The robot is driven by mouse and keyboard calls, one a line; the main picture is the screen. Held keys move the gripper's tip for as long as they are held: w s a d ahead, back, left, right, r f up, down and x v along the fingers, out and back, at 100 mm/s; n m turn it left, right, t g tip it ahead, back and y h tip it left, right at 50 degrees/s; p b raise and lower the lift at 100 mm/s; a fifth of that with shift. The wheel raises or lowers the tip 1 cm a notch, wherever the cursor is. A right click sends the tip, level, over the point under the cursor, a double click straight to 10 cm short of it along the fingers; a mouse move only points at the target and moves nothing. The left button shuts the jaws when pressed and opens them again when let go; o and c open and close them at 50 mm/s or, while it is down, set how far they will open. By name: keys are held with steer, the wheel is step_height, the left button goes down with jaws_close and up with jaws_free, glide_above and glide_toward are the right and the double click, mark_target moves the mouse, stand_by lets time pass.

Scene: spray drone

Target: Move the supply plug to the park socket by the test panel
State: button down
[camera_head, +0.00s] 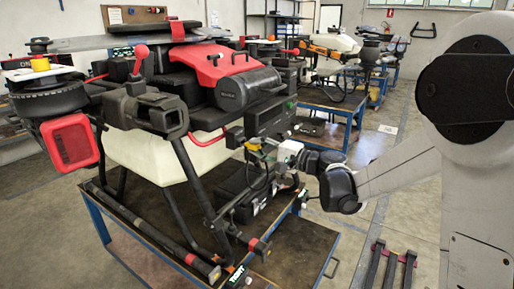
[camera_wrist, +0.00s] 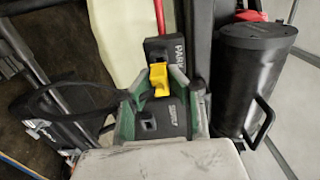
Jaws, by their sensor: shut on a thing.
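The yellow supply plug (camera_wrist: 159,80) is in the wrist view between the tips of my gripper (camera_wrist: 164,92), which is shut on it. It lies at the lower edge of the black block marked PARK (camera_wrist: 158,48); I cannot tell whether it sits in that socket. A black block with another label and a dark opening (camera_wrist: 150,124) lies nearer the wrist, between the green-grey fingers. In the head view my gripper (camera_head: 268,149) is at the right side of the drone, with a bit of yellow (camera_head: 253,144) at its tips. The plug's far end is hidden.
The large drone (camera_head: 150,105) stands on a blue-framed table (camera_head: 140,235), its legs and pale tank close to my gripper. A black cylinder with a handle (camera_wrist: 255,75) is right of the sockets in the wrist view. More drones and tables stand behind.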

steer(key=shift+x, duration=1.3)
steer(key=c, duration=1.6)
jaws_free()
steer(key=shift+d, duration=0.1)
steer(key=v, duration=1.2)
steer(key=s+d+f+n+g+h, duration=0.1)
steer(key=s+f+n+g+h, duration=0.15)
steer(key=s+h, duration=0.85)
steer(key=s+d+f+n+h, duration=0.1)
steer(key=s+d, duration=0.3)
steer(key=s, duration=0.3)
steer(key=s+d+f+n+h, duration=0.1)
steer(key=s+d, duration=0.3)
steer(key=s, duration=0.3)
steer(key=s+d+f+n+h, duration=0.1)
steer(key=s+d+n+h, duration=0.1)
steer(key=s+d, duration=0.2)
steer(key=shift+s+d+f, duration=0.1)
steer(key=shift+s+f, duration=0.1)
steer(key=shift+s, duration=0.7)
steer(key=shift+s+d+f, duration=0.1)
steer(key=shift+s+f, duration=0.1)
steer(key=shift+s, duration=0.75)
